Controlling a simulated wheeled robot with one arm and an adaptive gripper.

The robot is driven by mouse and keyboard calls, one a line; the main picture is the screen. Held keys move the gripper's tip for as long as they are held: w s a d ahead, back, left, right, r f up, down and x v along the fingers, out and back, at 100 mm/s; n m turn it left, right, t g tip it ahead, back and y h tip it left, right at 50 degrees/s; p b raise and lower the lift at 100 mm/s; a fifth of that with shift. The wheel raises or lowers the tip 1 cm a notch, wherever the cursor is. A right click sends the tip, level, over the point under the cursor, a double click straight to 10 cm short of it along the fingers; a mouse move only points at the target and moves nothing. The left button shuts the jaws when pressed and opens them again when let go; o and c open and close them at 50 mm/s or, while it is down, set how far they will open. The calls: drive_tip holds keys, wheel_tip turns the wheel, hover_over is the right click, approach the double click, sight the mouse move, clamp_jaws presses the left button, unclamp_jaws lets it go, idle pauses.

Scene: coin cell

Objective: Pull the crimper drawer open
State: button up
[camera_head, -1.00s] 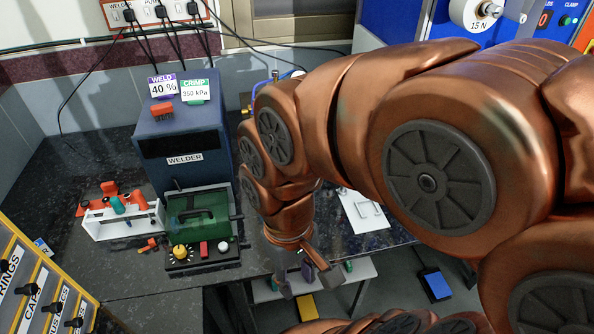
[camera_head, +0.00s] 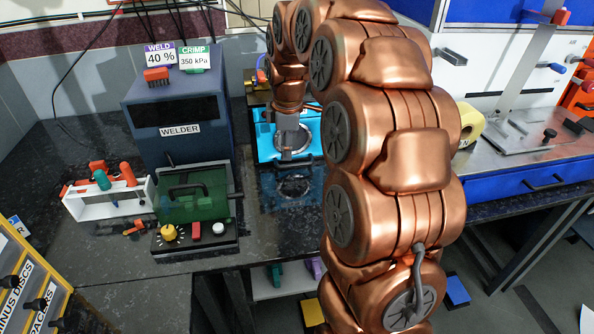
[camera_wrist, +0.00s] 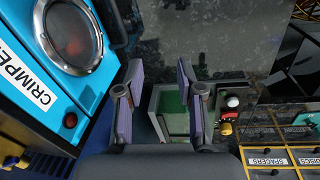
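The blue crimper (camera_head: 265,143) stands right of the welder in the head view, with a round metal-rimmed window on its front. In the wrist view the crimper (camera_wrist: 22,38) fills the left side, with its name label and a red button beside the window.
The welder (camera_head: 180,105) stands left of the crimper, with a green-covered unit (camera_head: 190,195) and knobs before it. A white rack (camera_head: 85,205) of tools is further left. A drawer cabinet (camera_head: 30,275) is at lower left. Dark countertop (camera_head: 265,215) is clear before the crimper.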

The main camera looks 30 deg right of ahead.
drive_tip(key=n+b, duration=0.2)
approach(297, 165)
drive_tip(key=shift+w+d+f+p, duration=0.1)
drive_tip(key=shift+w+f, duration=0.1)
drive_tip(key=shift+f, duration=1.1)
drive_tip(key=shift+w+d+f+p, duration=0.15)
drive_tip(key=shift+w+f, duration=0.1)
drive_tip(key=shift+f, duration=1.05)
drive_tip(key=shift+w+a+f+p, duration=0.1)
drive_tip(key=shift+w+f, duration=0.1)
drive_tip(key=shift+f, duration=1.1)
drive_tip(key=shift+c, duration=0.3)
clamp_jaws()
